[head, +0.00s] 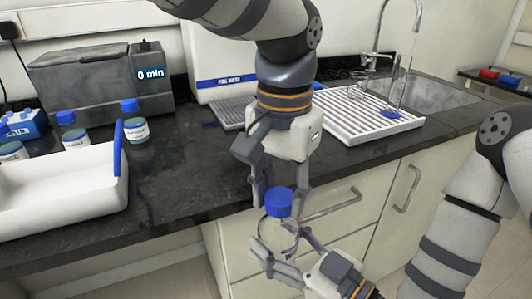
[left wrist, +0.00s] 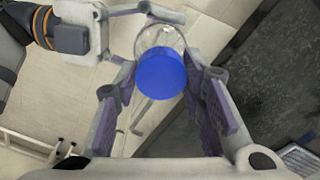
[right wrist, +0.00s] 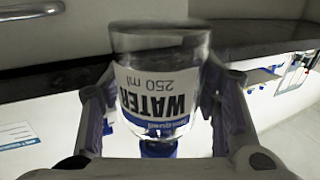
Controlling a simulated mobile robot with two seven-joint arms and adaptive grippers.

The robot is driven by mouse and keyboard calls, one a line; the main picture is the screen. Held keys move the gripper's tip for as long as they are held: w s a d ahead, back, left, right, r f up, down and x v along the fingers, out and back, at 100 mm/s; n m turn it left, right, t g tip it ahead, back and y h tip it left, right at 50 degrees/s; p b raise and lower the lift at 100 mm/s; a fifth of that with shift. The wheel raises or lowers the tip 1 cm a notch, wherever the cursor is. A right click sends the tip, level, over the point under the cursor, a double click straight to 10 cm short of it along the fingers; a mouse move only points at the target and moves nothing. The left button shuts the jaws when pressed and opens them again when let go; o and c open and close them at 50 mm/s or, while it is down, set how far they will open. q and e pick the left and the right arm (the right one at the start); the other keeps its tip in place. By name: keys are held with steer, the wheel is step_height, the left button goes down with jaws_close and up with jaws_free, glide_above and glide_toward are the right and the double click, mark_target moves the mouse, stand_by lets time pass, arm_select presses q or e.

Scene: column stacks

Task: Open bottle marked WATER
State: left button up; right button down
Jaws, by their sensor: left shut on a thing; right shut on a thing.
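A clear bottle (head: 282,238) with a blue cap (head: 279,200) is held upright in the air in front of the counter edge. Its label reads WATER, 250 ml, upside down in the right wrist view (right wrist: 155,95). My right gripper (head: 280,246) is shut on the bottle's body from the lower right. My left gripper (head: 281,206) comes down from above, shut on the blue cap, which also shows between its fingers in the left wrist view (left wrist: 161,72). The cap sits on the bottle's neck; I cannot tell whether it is loosened.
A white tray (head: 60,215) and several blue-capped bottles (head: 136,130) stand on the dark counter (head: 185,165) at left. Behind are a grey box showing 0 min (head: 95,85), a white drying rack (head: 365,115) and a sink (head: 435,90). Cabinet drawers (head: 350,215) lie behind the grippers.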

arm_select(q)
steer(key=shift+r, duration=0.55)
